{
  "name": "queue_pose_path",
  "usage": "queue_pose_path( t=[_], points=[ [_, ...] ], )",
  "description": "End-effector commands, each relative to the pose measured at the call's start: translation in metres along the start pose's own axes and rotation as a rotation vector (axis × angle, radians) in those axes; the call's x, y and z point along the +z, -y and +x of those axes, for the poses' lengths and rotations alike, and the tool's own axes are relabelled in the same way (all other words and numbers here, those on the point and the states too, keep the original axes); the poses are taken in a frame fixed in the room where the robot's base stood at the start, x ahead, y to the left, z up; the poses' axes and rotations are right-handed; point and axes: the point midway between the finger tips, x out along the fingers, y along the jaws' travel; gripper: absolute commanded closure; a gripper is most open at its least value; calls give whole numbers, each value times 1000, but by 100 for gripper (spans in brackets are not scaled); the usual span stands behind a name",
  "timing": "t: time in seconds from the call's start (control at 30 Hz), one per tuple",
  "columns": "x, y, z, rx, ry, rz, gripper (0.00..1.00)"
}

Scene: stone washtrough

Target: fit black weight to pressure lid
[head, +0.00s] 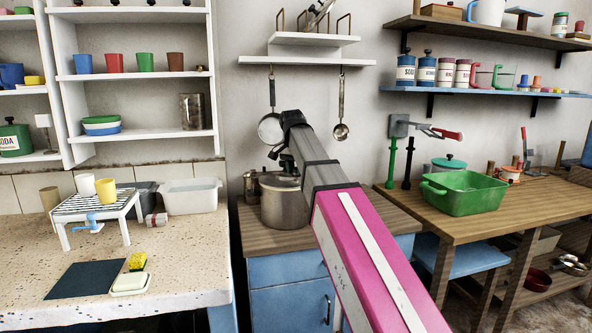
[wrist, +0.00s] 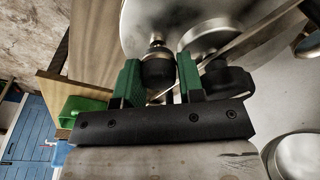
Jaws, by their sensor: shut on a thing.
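My gripper (wrist: 157,62) has green fingers, shut on the black weight (wrist: 158,73), a small dark rounded piece with a metallic tip. A shiny metal lid (wrist: 142,18) fills the area beyond the fingers in the wrist view. In the head view my gripper (head: 284,160) is just above the steel pot (head: 285,208) and its lid (head: 275,181). The weight cannot be made out there. I cannot tell whether the weight touches the lid. A dark handle-like part (wrist: 228,82) is right of the fingers in the wrist view.
The pot stands on a wooden counter (head: 385,218) over blue cabinets. Another metal pot (head: 251,186) stands close on its left. A pan (head: 271,128) and a ladle (head: 341,130) hang behind. A green basin (head: 465,196) is on the right table.

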Motion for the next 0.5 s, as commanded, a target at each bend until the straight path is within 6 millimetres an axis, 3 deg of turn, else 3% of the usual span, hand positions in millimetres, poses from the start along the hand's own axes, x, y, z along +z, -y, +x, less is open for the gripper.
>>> queue_pose_path(
  t=[0.5],
  points=[
    [1,0,6,0,0,0,88]
  ],
)
